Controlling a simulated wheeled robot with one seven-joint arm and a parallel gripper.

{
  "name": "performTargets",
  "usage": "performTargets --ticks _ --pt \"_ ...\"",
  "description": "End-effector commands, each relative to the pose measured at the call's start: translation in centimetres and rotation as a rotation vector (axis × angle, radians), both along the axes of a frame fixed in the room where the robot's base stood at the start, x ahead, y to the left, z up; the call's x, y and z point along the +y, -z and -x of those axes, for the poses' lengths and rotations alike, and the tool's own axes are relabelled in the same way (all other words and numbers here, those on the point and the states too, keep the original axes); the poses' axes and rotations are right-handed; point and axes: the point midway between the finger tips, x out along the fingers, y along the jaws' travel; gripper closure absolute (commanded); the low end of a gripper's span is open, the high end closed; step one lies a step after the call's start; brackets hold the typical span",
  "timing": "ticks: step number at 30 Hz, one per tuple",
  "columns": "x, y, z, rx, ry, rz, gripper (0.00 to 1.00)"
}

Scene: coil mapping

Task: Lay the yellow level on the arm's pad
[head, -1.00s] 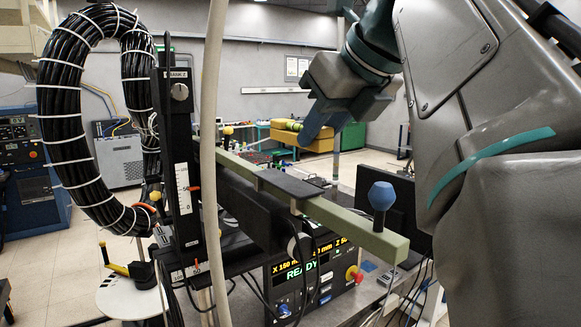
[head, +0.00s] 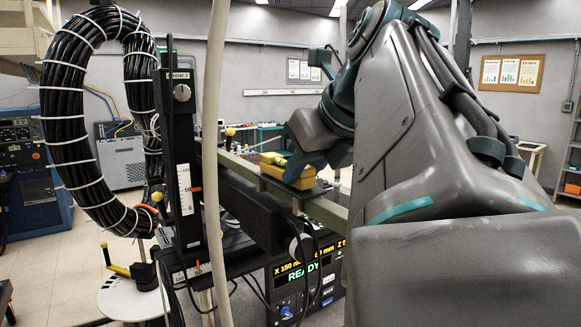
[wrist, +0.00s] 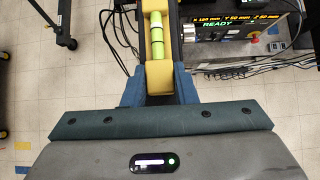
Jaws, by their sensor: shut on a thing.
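The yellow level (head: 290,176), with its bright green vial, is at the black pad (head: 277,188) on the pale green arm. My gripper (head: 308,164) is shut on the level's near end. In the wrist view the level (wrist: 157,77) lies lengthwise between my blue fingers (wrist: 158,92), over a dark strip. In the head view the level's underside is very close to the pad. I cannot tell whether it touches. My fingers hide part of the level, and my forearm hides the near end of the green arm.
A black upright with a scale (head: 184,185) and a thick black cable loop (head: 62,90) stand at the left. A pale hanging hose (head: 212,130) crosses in front. The control box reading READY (head: 305,280) sits below the green arm.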

Motion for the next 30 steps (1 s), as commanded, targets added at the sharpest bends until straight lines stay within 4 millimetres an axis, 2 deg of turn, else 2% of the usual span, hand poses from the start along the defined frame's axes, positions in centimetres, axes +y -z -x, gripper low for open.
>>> performTargets --ticks 2,3,5,17,20,30 --pt "0.0 0.3 0.0 0.0 0.0 0.0 0.93" --pt "0.0 0.3 0.0 0.0 0.0 0.0 0.69" --pt "0.0 0.3 0.0 0.0 0.0 0.0 0.53" --pt "-0.1 -0.4 0.2 -0.002 0.0 0.001 0.53" --pt "-0.7 -1.5 1.0 -0.003 -0.002 0.001 0.53" --pt "-3.3 -7.0 4.9 -0.003 -0.002 -0.001 0.53"
